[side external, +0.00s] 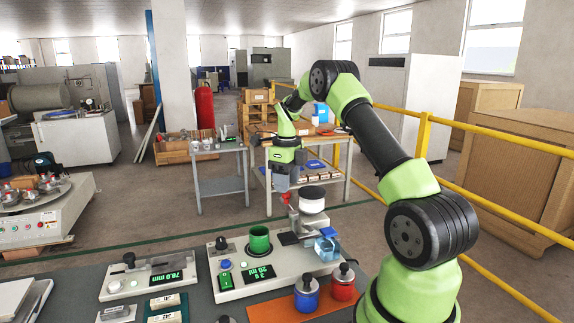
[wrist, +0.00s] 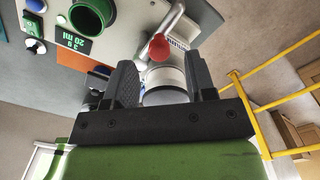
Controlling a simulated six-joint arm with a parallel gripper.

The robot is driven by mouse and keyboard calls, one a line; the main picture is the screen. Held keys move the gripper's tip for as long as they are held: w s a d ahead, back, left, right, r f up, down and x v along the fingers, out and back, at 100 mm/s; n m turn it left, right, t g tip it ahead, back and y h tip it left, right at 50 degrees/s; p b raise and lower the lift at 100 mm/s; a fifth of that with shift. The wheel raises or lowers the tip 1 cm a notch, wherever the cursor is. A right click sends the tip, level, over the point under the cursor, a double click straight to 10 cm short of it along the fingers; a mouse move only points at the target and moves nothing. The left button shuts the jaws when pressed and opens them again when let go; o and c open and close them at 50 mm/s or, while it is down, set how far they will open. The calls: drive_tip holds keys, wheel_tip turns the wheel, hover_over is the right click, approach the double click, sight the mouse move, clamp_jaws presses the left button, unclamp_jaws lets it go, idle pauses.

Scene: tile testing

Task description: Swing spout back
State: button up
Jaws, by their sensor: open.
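A white dosing station (side external: 225,258) with a green display stands on the near bench. A red knob (side external: 286,198) tops its upright part beside a white round hopper (side external: 312,201). In the wrist view the red knob (wrist: 159,47) sits at the end of a bent metal bar (wrist: 172,20), which may be the spout. My gripper (side external: 281,185) is open and points down, just above and left of the red knob in the side view. In the wrist view, the white hopper (wrist: 166,83) shows between or beyond the fingers. Contact cannot be told.
A green cup (side external: 260,238) stands on the station, and a clear bluish cup (side external: 325,248) is below the hopper. Blue (side external: 306,294) and red (side external: 343,283) jars stand on an orange mat (side external: 282,311). A yellow railing (side external: 422,135) runs behind my arm.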

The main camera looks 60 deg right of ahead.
wheel_tip(320, 180, up, 7)
idle(0.3)
drive_tip(key=s+a+r+n+t, duration=0.2)
drive_tip(key=a+r+n, duration=0.4)
drive_tip(key=a+n, duration=0.25)
drive_tip(key=s+a+r+n+t, duration=0.2)
drive_tip(key=a+r+n, duration=0.3)
drive_tip(key=a+n, duration=0.4)
drive_tip(key=s+a+f+n+t+y, duration=0.2)
drive_tip(key=s+a+n+t, duration=0.1)
drive_tip(key=s+a+n, duration=0.8)
drive_tip(key=a+n, duration=0.1)
drive_tip(key=n, duration=0.2)
drive_tip(key=shift+s+n, duration=0.35)
drive_tip(key=shift+s, duration=0.05)
